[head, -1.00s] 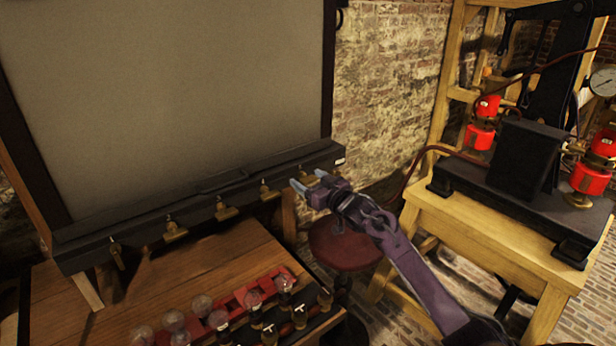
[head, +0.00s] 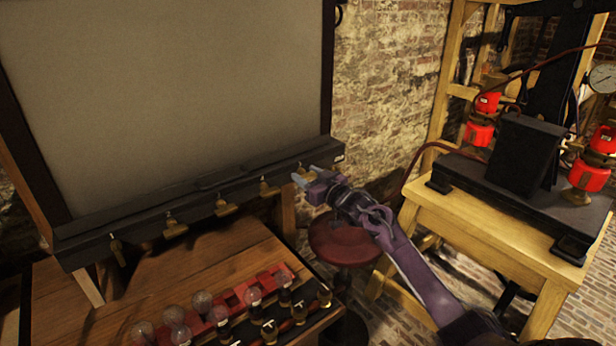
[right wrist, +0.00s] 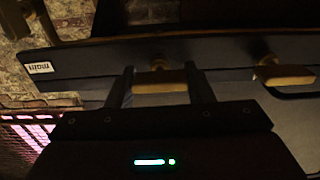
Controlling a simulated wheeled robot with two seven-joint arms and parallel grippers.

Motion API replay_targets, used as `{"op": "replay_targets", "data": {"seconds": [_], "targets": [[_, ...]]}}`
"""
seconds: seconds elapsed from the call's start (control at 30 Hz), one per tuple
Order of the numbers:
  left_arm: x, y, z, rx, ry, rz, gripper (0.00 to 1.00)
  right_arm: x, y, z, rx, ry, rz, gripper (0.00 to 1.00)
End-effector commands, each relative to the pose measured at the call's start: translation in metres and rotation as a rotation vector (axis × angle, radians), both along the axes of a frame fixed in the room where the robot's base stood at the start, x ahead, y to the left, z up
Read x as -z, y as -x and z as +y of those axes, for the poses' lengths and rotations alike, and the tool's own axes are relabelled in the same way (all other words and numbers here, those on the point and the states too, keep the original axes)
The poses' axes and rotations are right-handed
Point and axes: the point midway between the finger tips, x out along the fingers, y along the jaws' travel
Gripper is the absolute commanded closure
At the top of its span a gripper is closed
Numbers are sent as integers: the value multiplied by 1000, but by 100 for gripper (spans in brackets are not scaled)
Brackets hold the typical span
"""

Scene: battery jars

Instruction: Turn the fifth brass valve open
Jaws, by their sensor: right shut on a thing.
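The fifth brass valve (right wrist: 160,82) is at the right end of the dark rail below the large grey panel. In the right wrist view its bar handle lies crosswise between my fingers, one finger at each end. My right gripper (head: 307,177) is shut on this handle. In the head view the fingers mostly hide that valve. The neighbouring brass valve (head: 268,188) also shows in the right wrist view (right wrist: 285,74), its handle lying along the rail. The leftmost valve (head: 117,250) has its handle hanging down. My left gripper is not in view.
A wooden bench (head: 190,265) below the rail (head: 150,222) carries a red rack (head: 235,296) with several glass bulbs. A round red stool (head: 340,243) stands under my right arm. A wooden stand (head: 480,225) with a black press is at the right.

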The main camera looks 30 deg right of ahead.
Motion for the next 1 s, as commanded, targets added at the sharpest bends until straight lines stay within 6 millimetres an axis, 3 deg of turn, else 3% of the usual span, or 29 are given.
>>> {"op": "replay_targets", "data": {"seconds": [0.37, 1.0], "targets": [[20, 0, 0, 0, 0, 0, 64, 3, 0, 1, -1, 219, -18, 76], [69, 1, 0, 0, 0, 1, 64, 5, 1, 3, -1, 823, -67, 76]]}}
